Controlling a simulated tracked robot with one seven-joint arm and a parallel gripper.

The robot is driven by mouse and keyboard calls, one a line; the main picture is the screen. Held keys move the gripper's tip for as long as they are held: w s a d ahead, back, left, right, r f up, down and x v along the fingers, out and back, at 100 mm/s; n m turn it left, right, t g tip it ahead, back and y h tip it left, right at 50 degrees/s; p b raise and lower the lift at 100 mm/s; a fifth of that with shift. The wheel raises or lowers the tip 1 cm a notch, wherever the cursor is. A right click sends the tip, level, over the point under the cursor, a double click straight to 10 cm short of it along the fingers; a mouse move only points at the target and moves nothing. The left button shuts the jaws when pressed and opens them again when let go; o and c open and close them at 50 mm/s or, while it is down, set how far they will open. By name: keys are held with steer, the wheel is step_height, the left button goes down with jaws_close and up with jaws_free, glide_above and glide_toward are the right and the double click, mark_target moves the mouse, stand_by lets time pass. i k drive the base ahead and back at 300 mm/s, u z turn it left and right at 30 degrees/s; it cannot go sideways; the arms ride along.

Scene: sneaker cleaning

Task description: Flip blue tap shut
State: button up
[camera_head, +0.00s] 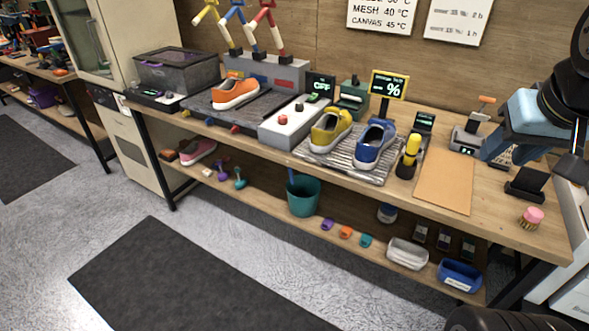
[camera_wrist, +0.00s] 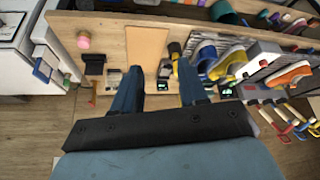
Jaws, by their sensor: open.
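The blue tap (camera_head: 236,22) stands at the back of the bench in the head view. It is between a yellow tap (camera_head: 206,18) and a red tap (camera_head: 266,18), above a grey block (camera_head: 262,70). The picture's top edge cuts it off, so its top is hidden. My gripper (camera_head: 508,150) is far to its right, above the bench's right end, apart from all the taps. In the wrist view my gripper (camera_wrist: 160,82) is open, with nothing between its two dark blue fingers.
An orange shoe (camera_head: 235,93) lies on a dark mat in front of the taps. Yellow (camera_head: 331,130) and blue (camera_head: 374,143) shoes stand on a rack. A sign on a post (camera_head: 388,85) and a tan board (camera_head: 446,182) lie between my gripper and the taps.

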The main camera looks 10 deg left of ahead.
mark_target(291, 173)
steer(key=k, duration=1.65)
steer(key=u, duration=0.95)
steer(key=i, duration=1.95)
steer(key=z, duration=0.95)
